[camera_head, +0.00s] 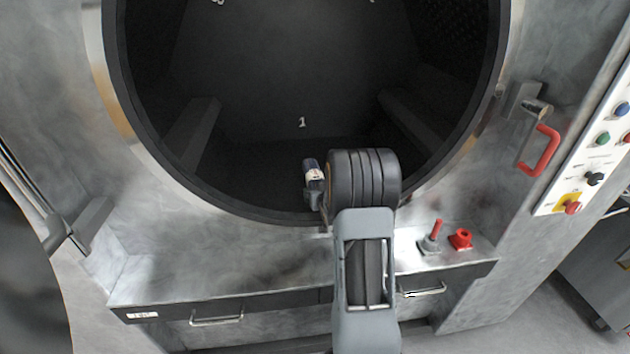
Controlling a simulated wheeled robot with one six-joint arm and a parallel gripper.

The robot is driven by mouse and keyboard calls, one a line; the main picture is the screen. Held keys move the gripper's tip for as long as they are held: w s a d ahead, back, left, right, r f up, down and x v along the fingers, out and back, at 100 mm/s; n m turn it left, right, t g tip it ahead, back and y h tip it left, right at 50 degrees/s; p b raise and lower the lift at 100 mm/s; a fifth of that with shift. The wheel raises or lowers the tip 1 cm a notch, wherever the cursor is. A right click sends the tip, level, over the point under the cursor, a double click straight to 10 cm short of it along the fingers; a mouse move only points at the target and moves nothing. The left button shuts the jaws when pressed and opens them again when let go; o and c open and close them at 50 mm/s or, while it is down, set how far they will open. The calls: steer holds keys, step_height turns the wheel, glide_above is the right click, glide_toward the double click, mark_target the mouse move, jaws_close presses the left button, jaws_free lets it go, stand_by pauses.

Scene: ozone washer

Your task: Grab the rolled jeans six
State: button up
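No rolled jeans can be made out for certain. A small dark blue piece with a pale band (314,175) shows just left of my arm's black ribbed joint, at the drum's lower lip. I cannot tell whether it is part of a jeans roll or of my arm. My arm reaches up from the bottom of the picture to the washer's round opening. My gripper is hidden by the arm, so its fingers and anything in them cannot be seen.
The open washer drum (302,75) is dark inside, with ribs and a white "1" on its wall. Its thick rim curves below the opening. A metal ledge (215,270) with handles runs in front. Red fittings (460,239), a red handle (540,150) and a control panel (590,165) are right.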

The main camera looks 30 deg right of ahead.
steer(key=c, duration=1.2)
steer(key=shift+r, duration=0.15)
